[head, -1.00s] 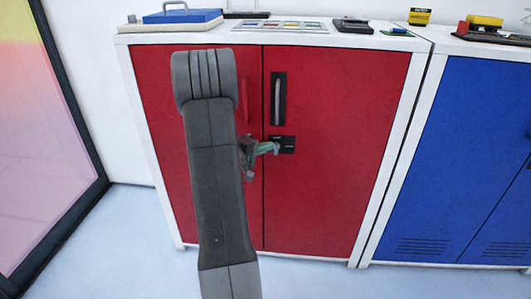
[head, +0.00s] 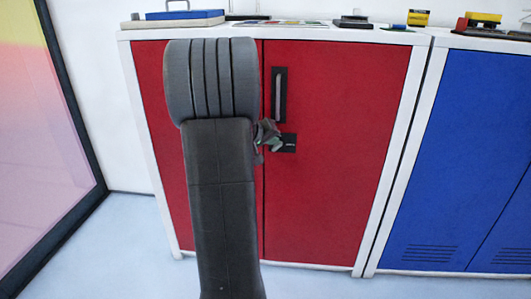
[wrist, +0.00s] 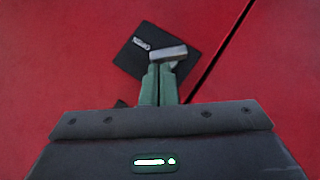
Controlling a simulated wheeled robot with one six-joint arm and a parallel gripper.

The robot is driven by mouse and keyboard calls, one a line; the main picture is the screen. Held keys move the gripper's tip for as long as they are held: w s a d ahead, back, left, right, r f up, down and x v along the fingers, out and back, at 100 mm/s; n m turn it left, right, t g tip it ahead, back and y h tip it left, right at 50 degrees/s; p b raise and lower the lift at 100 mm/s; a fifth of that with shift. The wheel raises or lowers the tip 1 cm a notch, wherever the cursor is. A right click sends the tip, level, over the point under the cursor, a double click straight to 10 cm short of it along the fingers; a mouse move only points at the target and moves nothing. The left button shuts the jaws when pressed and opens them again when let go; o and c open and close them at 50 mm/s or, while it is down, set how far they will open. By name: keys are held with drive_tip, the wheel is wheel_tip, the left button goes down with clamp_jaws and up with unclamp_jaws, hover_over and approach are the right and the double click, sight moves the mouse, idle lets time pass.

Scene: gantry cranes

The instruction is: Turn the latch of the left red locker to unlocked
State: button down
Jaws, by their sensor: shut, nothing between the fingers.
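The red locker (head: 335,190) stands in the middle of the head view with two red doors; my arm hides much of its left door. A black latch plate (head: 290,144) is on the right door below the black handle (head: 279,95). In the wrist view the latch plate (wrist: 190,68) looks tilted, with a grey latch lever (wrist: 168,54) across it and a small pale marking. My gripper (wrist: 160,68) has its green fingers together, the tips right at the lever. I cannot tell whether they touch it. In the head view my gripper (head: 277,143) is at the plate's left edge.
A blue locker (head: 455,160) stands close on the right. Tools and a blue case (head: 185,15) lie on the white tops. A dark-framed glass panel (head: 45,130) is at the left. The floor in front is clear.

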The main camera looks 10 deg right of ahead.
drive_tip(key=m+y+p, duration=0.1)
drive_tip(key=d+m+y+p, duration=0.1)
drive_tip(key=y, duration=0.1)
drive_tip(key=d+t+y+p, duration=0.1)
drive_tip(key=y, duration=0.1)
drive_tip(key=shift+s+d+r+m+p, duration=0.1)
drive_tip(key=shift+s+d+m+p, duration=0.05)
drive_tip(key=shift+s+m+p, duration=0.2)
drive_tip(key=shift+d, duration=0.15)
idle(0.5)
drive_tip(key=shift+p, duration=0.3)
drive_tip(key=shift+r+p, duration=0.55)
drive_tip(key=shift+r, duration=0.2)
drive_tip(key=shift+s+r, duration=0.1)
drive_tip(key=shift+r, duration=0.1)
drive_tip(key=p+v, duration=0.3)
drive_tip(key=v, duration=1)
drive_tip(key=shift+s, duration=0.15)
